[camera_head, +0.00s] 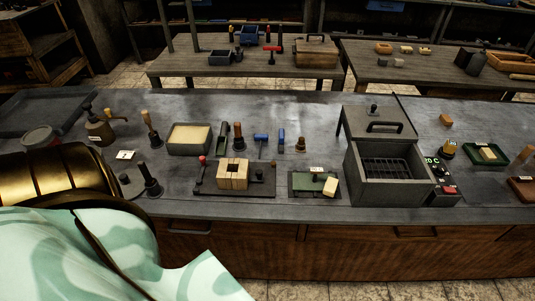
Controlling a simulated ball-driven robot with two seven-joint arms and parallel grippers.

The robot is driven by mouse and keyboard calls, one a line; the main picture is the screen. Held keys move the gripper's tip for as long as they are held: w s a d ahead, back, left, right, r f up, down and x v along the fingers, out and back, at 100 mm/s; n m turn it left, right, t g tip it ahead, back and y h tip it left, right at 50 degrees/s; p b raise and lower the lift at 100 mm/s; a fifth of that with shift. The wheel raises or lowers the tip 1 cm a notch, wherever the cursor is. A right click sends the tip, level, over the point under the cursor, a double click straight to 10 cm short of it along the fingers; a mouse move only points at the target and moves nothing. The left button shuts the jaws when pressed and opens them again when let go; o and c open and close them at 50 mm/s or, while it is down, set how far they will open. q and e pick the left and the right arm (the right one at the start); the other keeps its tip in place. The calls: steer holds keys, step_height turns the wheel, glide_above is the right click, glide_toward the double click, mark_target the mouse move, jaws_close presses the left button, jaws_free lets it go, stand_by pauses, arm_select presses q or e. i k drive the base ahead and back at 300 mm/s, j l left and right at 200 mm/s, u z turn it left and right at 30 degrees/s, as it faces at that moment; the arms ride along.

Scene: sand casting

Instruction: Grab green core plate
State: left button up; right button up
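I cannot tell for certain which one is the core plate; the flat one looks more like a plate. Neither gripper shows. A gold and mint-patterned part, likely my own arm, fills the lower left.
A large grey box (362,185) with a grate inside stands just right of the flat plate. A wooden block mould (233,174) on a dark board stands to its left. Hand tools and a sand-filled box (189,153) lie behind. The bench's front edge (290,215) is close.

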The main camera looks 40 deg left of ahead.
mark_target(315, 181)
steer(key=j+u, duration=0.1)
steer(key=u, duration=0.8)
steer(key=i+l, duration=0.05)
